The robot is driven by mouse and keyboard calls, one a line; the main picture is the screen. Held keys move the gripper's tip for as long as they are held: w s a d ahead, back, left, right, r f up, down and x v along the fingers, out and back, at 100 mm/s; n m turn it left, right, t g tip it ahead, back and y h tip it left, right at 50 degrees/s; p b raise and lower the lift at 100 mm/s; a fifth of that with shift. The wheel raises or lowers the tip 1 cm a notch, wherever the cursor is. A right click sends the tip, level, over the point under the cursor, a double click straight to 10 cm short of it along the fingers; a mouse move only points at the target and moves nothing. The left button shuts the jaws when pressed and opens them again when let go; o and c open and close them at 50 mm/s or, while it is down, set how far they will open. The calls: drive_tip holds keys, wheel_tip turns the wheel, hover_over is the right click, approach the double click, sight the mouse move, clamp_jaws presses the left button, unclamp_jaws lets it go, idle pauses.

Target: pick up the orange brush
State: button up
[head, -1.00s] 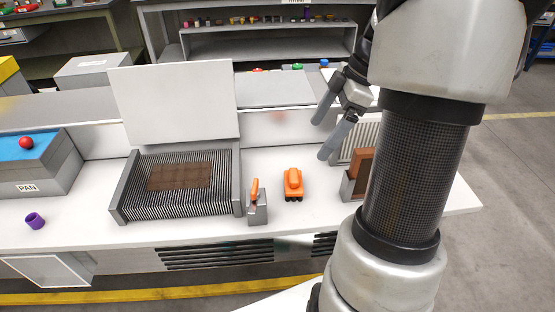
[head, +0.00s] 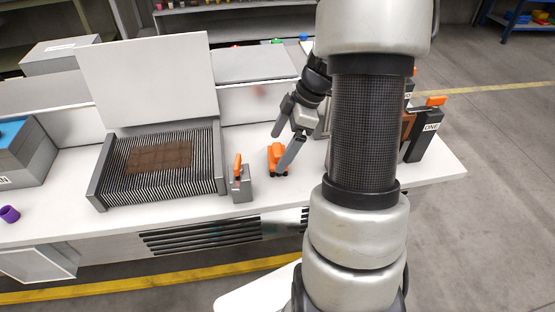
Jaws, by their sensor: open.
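An orange block with a dark underside (head: 277,153), which looks like the orange brush, lies on the white worktop. It is right of a small grey holder (head: 242,187) with an upright orange-handled tool (head: 238,166) in it. My gripper (head: 279,151) is open and empty. Its fingers point down and left over the orange block. One fingertip appears behind the block and the other at its right front. The near finger hides part of the block's right side. I cannot tell whether they touch it.
A ribbed grate (head: 112,180) with a brown slab (head: 160,158) and raised white lid (head: 150,85) stands left. A dark box marked ONE (head: 430,128) with an orange top stands right, partly behind my arm. A purple cup (head: 9,214) sits far left.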

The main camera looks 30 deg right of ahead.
sight(277, 148)
drive_tip(key=shift+x, duration=1.2)
drive_tip(key=c, duration=1.2)
drive_tip(key=shift+r+p, duration=0.9)
drive_tip(key=shift+r, duration=4.15)
